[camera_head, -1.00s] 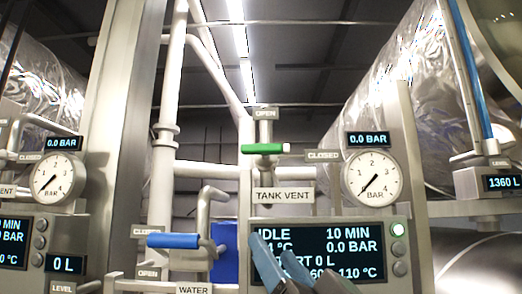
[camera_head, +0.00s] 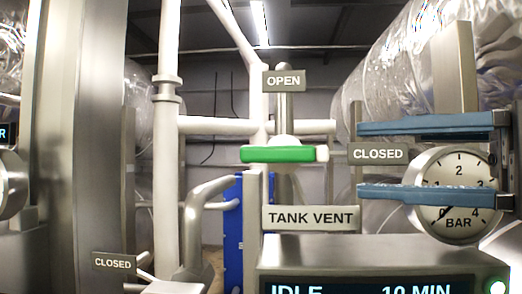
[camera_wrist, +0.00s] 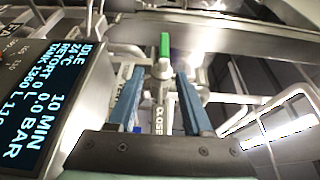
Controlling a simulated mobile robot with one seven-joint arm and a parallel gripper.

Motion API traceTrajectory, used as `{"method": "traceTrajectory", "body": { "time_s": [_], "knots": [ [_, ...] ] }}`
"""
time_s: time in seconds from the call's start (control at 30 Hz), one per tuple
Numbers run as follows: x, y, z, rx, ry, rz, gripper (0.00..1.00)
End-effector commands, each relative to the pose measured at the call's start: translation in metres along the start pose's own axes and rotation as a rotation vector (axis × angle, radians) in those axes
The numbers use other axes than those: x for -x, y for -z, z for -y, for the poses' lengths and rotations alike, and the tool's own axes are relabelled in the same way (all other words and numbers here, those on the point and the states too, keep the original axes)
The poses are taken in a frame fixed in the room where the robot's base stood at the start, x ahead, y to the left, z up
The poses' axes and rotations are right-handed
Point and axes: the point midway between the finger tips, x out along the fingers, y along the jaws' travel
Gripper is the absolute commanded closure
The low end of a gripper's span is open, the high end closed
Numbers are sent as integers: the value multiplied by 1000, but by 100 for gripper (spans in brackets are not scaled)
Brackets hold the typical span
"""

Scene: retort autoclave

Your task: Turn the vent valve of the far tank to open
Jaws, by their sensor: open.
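The tank vent valve's green handle (camera_head: 285,154) lies horizontal in the head view, its white end to the right, facing the CLOSED sign (camera_head: 378,153). The OPEN sign (camera_head: 284,80) is above the handle. My gripper (camera_head: 360,160) is right of the handle, its two blue fingers apart, one above the other, tips pointing left. The CLOSED sign is near the tips. In the wrist view the handle (camera_wrist: 164,45) stands just beyond and between the fingertips of my gripper (camera_wrist: 159,72), with nothing held. The gripper is open.
The TANK VENT label (camera_head: 310,218) and control panel (camera_head: 385,287) are below the valve. The round gauge (camera_head: 458,192) is partly behind the lower finger. White pipes (camera_head: 168,200) stand left of the valve. A blue panel (camera_head: 236,228) is behind it.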

Motion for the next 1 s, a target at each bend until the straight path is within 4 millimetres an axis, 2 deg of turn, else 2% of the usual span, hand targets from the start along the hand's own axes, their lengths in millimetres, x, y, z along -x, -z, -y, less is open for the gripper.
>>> {"method": "traceTrajectory", "body": {
  "time_s": [0.17, 0.5, 0.7, 0.83, 1.0],
  "knots": [
    [-12, 0, 2, 0, -2, 2, 50],
    [-81, -1, 5, 1, -1, 4, 50],
    [-113, 0, 4, 0, 0, 1, 50],
    [-124, 0, 2, 2, 0, 0, 50],
    [-129, 0, 1, 3, 0, -1, 50]
  ]
}}
